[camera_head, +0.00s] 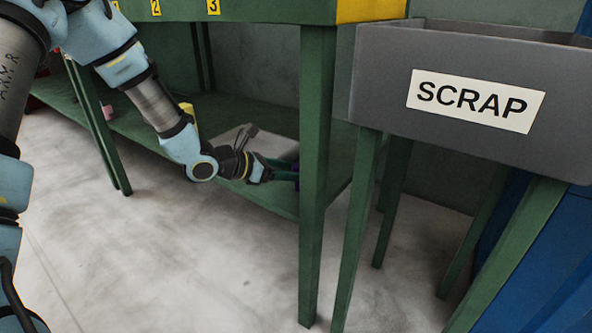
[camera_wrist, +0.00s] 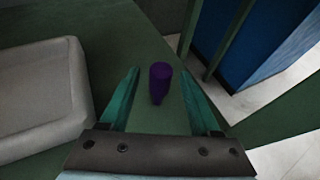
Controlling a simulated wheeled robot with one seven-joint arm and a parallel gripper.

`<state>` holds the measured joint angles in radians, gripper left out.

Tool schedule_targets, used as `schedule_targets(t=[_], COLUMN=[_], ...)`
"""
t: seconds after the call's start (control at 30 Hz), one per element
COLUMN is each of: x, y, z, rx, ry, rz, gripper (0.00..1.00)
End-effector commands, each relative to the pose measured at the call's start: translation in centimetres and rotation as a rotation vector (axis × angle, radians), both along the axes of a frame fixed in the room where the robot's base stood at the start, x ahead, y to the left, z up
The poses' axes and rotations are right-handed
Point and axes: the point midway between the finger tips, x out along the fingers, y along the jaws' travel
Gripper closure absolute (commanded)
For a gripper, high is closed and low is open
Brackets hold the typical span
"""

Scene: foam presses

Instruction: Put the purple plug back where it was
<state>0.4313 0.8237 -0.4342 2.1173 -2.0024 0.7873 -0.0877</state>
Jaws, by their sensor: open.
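The purple plug (camera_wrist: 160,82) stands on a green surface in the wrist view, its narrower end toward me. My gripper (camera_wrist: 159,74) is open, with one green finger on each side of the plug; I see a gap on both sides. In the head view my gripper (camera_head: 285,174) reaches in over the bench's lower green shelf (camera_head: 262,196), close to the right front leg. The plug is mostly hidden in that view.
A pale grey tray (camera_wrist: 45,75) lies left of my gripper in the wrist view. The bench leg (camera_head: 313,200) stands close to the right of my gripper. A grey SCRAP bin (camera_head: 375,85) on green legs is farther right. A yellow object (camera_head: 188,117) sits farther left.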

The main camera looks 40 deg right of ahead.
Motion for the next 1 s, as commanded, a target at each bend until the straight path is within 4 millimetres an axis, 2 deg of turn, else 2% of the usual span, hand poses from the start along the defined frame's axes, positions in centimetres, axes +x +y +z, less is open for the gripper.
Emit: schedule_targets(t=[0.3,0.5,0.9,1.0], x=[1.4,1.9,2.0,1.6], y=[6.1,8.8,9.9,11.3], z=[2.9,3.9,4.2,4.3], rx=[0.002,0.001,0.004,0.033], ry=[-0.001,0.0,-0.008,-0.063], rz=[0.003,0.002,-0.008,-0.064], gripper=[0.36,0.36,0.36,0.36])
